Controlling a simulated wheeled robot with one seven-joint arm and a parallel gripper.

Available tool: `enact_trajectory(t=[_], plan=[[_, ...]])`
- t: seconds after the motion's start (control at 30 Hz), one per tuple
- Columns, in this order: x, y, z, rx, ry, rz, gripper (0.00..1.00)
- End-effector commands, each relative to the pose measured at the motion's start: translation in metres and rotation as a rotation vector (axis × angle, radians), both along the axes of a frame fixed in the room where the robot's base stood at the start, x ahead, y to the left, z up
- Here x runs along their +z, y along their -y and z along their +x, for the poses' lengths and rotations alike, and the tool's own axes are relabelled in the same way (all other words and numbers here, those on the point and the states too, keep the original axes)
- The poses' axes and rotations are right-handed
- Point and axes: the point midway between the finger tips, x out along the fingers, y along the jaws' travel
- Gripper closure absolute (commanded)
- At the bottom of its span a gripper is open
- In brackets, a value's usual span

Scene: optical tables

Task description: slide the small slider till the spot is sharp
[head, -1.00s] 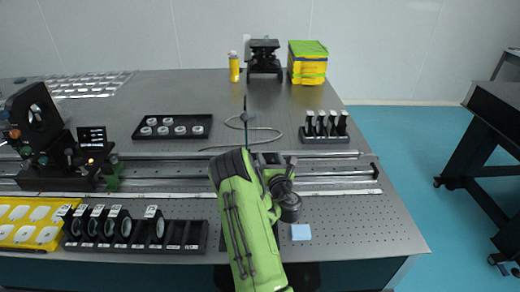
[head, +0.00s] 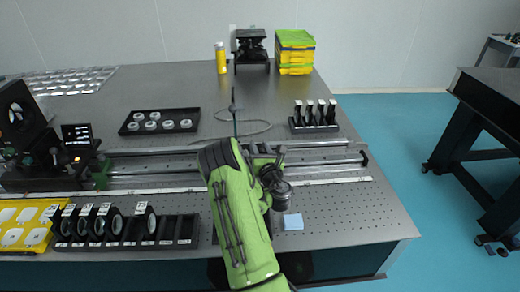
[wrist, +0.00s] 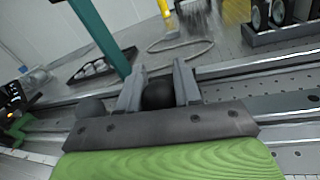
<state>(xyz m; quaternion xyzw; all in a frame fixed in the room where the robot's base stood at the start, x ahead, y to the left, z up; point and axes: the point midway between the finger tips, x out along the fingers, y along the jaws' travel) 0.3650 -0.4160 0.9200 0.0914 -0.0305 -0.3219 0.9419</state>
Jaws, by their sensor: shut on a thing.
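In the wrist view my gripper (wrist: 158,88) has its two grey fingers closed around a dark rounded knob (wrist: 158,96), probably the small slider's. It sits low over the rail (wrist: 275,105). In the head view my green arm hides the fingers and knob. The rail (head: 330,160) runs left to right along the table. A small dark display (head: 77,136) stands at its left part, beside a dark optical mount (head: 18,115). Its marks are too small to tell how sharp a spot is.
A thin upright post (head: 234,112) stands just behind my gripper; it shows teal in the wrist view (wrist: 102,38). A lens rack (head: 165,230) lies front left. A black tray (head: 160,121) and a holder rack (head: 314,121) lie behind the rail. A blue pad (head: 292,222) lies front right.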

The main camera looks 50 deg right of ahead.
Motion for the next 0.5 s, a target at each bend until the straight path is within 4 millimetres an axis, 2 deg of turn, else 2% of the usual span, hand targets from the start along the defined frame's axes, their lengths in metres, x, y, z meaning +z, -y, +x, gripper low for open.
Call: enact_trajectory(t=[0.3, 0.5], plan=[[0.0, -0.051, 0.057, 0.018, 0.002, 0.0, 1.0], [0.001, -0.065, 0.074, 0.007, 0.002, 0.0, 1.0]])
